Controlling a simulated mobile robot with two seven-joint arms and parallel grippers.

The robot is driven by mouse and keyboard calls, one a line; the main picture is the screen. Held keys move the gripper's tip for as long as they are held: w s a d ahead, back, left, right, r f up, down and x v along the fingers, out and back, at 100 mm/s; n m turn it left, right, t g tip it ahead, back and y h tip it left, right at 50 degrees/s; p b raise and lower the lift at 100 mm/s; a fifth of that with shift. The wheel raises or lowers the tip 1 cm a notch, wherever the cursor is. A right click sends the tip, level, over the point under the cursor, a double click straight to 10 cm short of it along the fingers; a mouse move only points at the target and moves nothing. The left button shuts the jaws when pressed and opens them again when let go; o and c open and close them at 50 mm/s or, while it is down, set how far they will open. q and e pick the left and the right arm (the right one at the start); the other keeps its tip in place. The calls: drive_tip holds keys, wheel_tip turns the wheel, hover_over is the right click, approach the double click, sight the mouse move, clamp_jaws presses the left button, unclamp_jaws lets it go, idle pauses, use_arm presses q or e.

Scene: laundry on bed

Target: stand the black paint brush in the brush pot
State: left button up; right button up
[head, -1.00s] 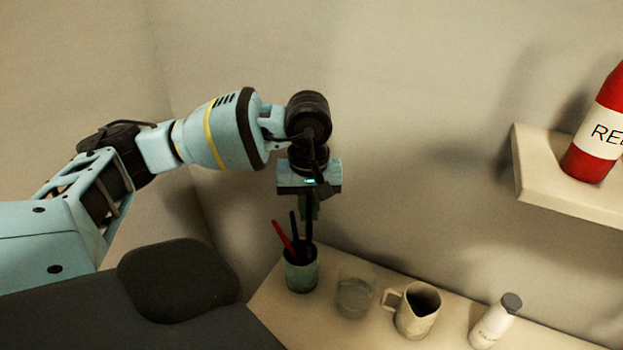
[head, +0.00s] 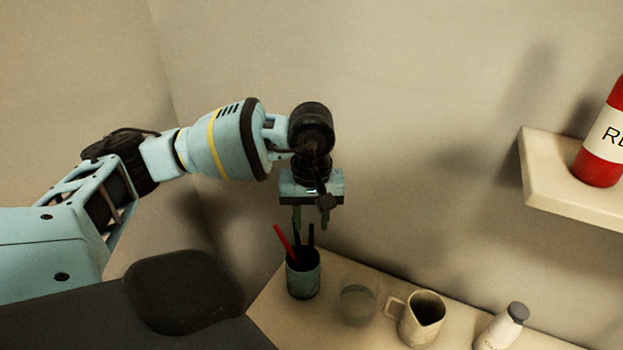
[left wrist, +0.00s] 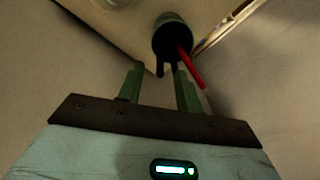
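The brush pot (head: 303,279) is a dark green cup standing on the ledge below my left gripper. The black paint brush (head: 311,236) stands in it, leaning on the right side of the rim. A red brush (head: 284,239) and another dark brush (head: 297,240) stand in it too. My left gripper (head: 316,222) is just above the brush tops, pointing down, its fingers apart and empty. In the left wrist view the open fingers (left wrist: 158,84) show with the pot (left wrist: 172,34) beyond them. My right gripper is not in view.
Right of the pot on the ledge (head: 268,308) stand a clear glass (head: 357,305), a beige jug (head: 422,319) and a white bottle with a grey cap (head: 501,327). A red bottle (head: 602,145) stands on a wall shelf (head: 551,181) at the right.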

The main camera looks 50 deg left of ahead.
use_arm(q)
drive_tip(key=shift+s+d+r, duration=0.1)
drive_tip(key=shift+r, duration=3.8)
